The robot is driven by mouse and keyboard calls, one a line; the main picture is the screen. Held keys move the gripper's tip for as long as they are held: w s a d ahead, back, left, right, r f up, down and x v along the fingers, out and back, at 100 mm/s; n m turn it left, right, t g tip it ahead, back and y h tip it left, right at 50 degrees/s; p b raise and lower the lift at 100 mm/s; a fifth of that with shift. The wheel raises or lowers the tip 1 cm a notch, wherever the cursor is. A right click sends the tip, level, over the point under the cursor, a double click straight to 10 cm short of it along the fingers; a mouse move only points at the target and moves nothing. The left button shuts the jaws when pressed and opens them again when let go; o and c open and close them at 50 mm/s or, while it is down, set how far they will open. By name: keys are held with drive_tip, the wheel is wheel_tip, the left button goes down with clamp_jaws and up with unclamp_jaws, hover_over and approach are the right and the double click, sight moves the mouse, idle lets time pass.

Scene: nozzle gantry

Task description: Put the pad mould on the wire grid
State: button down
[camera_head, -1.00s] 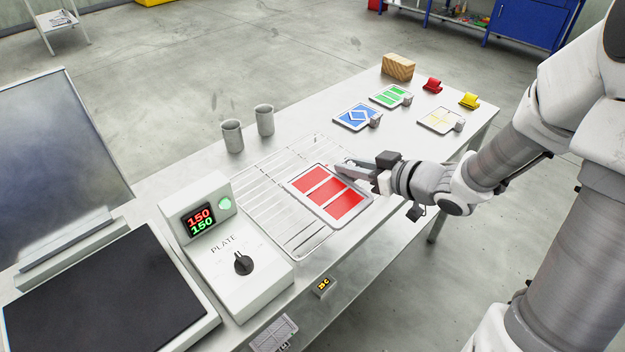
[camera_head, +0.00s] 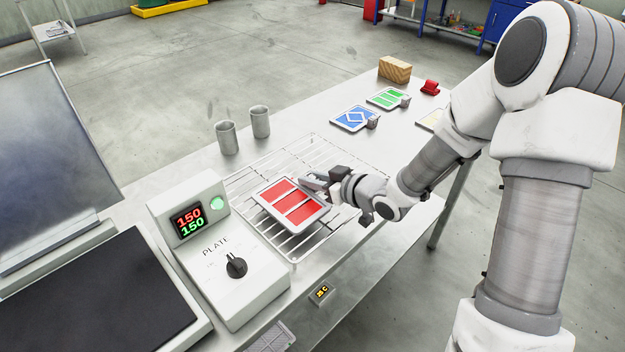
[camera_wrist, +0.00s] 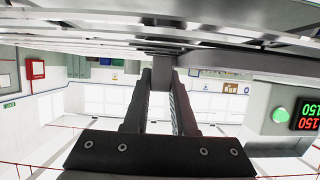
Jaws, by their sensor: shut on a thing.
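In the wrist view my gripper's two dark fingers (camera_wrist: 163,78) close on this grey block (camera_wrist: 163,72), with grid wires across the top. The mould looks level and very near the grid. I cannot tell whether it touches the wires.
The hot plate's control box (camera_head: 222,252), reading 150, stands close left of the grid. Two grey cups (camera_head: 243,130) stand behind it. Blue (camera_head: 354,118) and green (camera_head: 387,98) moulds, a wooden block (camera_head: 394,70) and a red clip (camera_head: 430,87) sit at the far end.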

drive_tip(key=shift+r, duration=0.1)
drive_tip(key=shift+f, duration=0.2)
drive_tip(key=c, duration=0.7)
unclamp_jaws()
drive_tip(key=shift+r, duration=0.15)
drive_tip(key=shift+d+r, duration=0.1)
drive_tip(key=shift+r, duration=0.05)
drive_tip(key=p+v, duration=0.2)
drive_tip(key=v, duration=1)
